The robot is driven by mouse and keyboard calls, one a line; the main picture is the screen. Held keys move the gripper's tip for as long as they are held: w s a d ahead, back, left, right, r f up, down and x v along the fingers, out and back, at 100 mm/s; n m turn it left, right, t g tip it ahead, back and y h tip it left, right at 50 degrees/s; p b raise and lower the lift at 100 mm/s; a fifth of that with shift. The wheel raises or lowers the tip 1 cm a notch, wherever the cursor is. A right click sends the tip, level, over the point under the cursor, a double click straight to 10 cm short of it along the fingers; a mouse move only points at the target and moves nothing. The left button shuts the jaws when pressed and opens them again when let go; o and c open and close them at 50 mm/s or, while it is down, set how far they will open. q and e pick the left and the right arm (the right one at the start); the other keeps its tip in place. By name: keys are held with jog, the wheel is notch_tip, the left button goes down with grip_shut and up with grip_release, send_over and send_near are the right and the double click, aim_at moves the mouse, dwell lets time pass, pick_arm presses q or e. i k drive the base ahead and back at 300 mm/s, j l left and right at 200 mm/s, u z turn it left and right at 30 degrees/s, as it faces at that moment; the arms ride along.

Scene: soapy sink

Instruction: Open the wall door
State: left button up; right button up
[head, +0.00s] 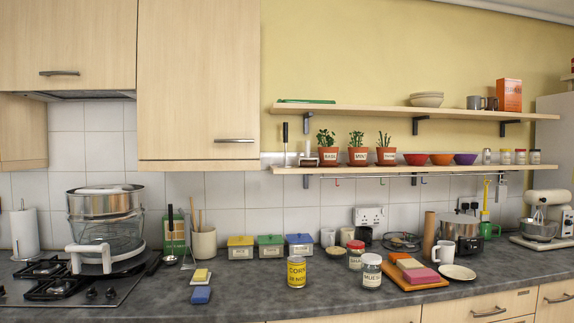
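A pale wood wall cabinet door (198,75) hangs in the middle left of the head view. It looks shut, with a horizontal bar handle (234,141) near its lower right corner. To its left is another pale wood wall door (66,45), above the hood; it also looks shut, and its bar handle (59,73) sits near its lower edge. I cannot tell which of these the task names. Neither of my grippers shows in this view, and nothing touches the handles.
Below the doors, the dark worktop (240,285) holds a hob (70,285) with a steamer (105,215), a utensil crock (203,243) and several coloured tins. Shelves (390,168) with herb pots start right of the middle door. The space before both doors looks clear.

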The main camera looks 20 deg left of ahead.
aim_at(199, 61)
jog(key=i+l, duration=0.1)
jog(key=i, duration=1.05)
jog(key=l+z, duration=0.05)
